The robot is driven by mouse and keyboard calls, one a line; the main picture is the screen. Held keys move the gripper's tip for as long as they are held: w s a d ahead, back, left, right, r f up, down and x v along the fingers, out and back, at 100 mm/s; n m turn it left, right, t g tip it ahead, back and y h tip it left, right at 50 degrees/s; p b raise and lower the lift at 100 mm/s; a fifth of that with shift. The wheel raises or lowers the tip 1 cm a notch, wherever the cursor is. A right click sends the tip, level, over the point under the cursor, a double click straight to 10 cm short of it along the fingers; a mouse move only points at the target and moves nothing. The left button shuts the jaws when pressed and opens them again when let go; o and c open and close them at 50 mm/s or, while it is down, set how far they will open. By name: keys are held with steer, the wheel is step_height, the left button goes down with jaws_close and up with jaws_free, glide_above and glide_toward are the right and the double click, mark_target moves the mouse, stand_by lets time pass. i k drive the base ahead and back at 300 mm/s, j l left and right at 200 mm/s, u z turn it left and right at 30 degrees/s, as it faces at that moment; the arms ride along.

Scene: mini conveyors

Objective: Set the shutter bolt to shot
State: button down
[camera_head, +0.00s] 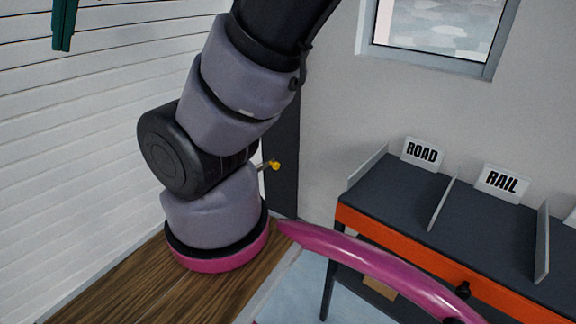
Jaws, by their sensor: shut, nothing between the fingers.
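A white slatted surface (80,130), which looks like the shutter, fills the left side. A small brass-yellow knob on a thin rod (274,164) sticks out beside a dark upright panel (284,120), just right of my arm. I cannot tell whether this is the shutter bolt, or its position, as my arm covers what lies left of it. My arm comes down from the top centre and ends in a pink-ringed wrist over the wooden top. My gripper's fingers do not show.
A wooden top (130,290) lies below my wrist. At right stands a dark bench with an orange front edge (400,235), dividers, and ROAD (422,152) and RAIL (501,183) signs. A pink curved bar (370,262) crosses before it. A teal object (65,22) hangs top left.

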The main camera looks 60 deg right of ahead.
mark_target(270, 161)
steer(key=z, duration=1.65)
steer(key=k, duration=0.5)
